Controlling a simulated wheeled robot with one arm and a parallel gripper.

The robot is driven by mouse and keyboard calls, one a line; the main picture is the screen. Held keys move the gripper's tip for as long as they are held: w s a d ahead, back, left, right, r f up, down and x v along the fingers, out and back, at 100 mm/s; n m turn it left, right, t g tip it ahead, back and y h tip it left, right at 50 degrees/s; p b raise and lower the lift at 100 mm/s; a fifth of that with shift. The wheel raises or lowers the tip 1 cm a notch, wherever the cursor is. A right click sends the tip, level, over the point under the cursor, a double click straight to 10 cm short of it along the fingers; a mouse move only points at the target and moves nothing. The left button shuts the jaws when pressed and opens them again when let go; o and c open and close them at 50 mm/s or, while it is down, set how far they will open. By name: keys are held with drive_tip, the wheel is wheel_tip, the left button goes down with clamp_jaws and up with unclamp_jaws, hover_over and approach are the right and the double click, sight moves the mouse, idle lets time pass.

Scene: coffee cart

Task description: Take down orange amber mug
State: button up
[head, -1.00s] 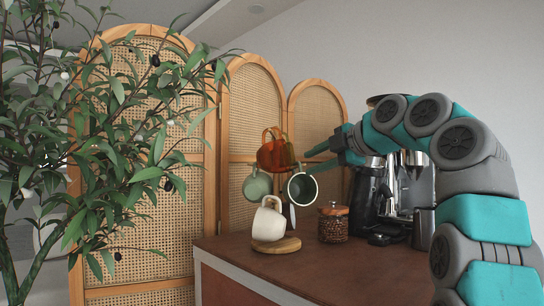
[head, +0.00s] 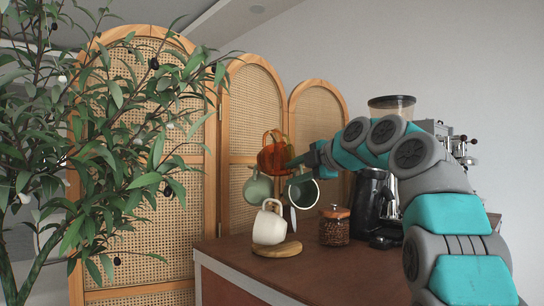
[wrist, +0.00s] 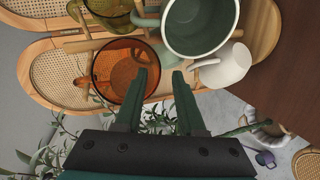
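The orange amber mug (head: 275,153) hangs high on the wooden mug stand in the head view, tilted. In the wrist view the see-through orange mug (wrist: 112,68) is at upper left with its mouth towards me. My gripper (wrist: 161,74) is open and empty, its two dark green fingers apart. The left finger overlaps the mug's right side; I cannot tell whether it touches. In the head view my gripper (head: 297,161) is just right of the mug, its fingertips partly hidden.
The stand's round base (head: 280,249) is on the brown counter. A bean jar (head: 334,228) and grinder (head: 370,205) stand right.

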drive_tip(key=shift+w+a, duration=0.2)
clamp_jaws()
idle(1.3)
